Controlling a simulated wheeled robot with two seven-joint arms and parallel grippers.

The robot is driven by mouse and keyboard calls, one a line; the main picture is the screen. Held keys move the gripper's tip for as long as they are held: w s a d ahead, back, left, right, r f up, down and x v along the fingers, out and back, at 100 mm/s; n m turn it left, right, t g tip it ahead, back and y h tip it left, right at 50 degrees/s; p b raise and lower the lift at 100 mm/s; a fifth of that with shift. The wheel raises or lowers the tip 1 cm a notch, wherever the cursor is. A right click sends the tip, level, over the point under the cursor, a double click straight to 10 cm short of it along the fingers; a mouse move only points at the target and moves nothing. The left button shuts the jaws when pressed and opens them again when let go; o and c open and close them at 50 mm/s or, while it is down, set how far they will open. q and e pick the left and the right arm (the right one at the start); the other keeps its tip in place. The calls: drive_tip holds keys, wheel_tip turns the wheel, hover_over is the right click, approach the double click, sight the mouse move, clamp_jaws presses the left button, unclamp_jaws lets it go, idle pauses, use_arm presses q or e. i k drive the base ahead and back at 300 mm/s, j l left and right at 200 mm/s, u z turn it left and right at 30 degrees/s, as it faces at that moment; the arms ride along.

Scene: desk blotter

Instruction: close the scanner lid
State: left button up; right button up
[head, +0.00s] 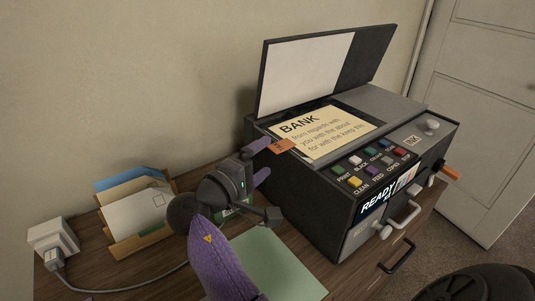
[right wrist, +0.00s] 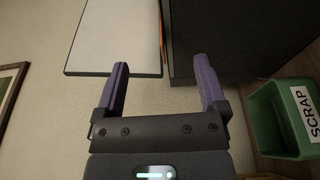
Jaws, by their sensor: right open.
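The scanner (head: 330,200) stands on a wooden desk. Its lid (head: 372,52) is raised steeply, its white underside facing the front, and it also shows in the right wrist view (right wrist: 115,40). A yellow sheet headed BANK (head: 335,138) lies on the scanner bed, with an orange tab (head: 278,146) at its left. My right gripper (head: 263,161) is open, with purple fingers, at the scanner's left side, below the raised lid. In the right wrist view nothing is clasped between the fingers (right wrist: 161,75). My left gripper is not in view.
Several buttons, a display and handles are on the scanner's front. A letter holder (head: 125,215) with envelopes and a white power adapter (head: 52,240) with a cable stand left. A green sheet (head: 275,265) lies in front. A green SCRAP bin (right wrist: 275,120) shows in the wrist view.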

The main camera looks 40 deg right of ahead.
sight(295, 70)
drive_tip(key=k+j, duration=0.1)
drive_tip(key=k, duration=0.9)
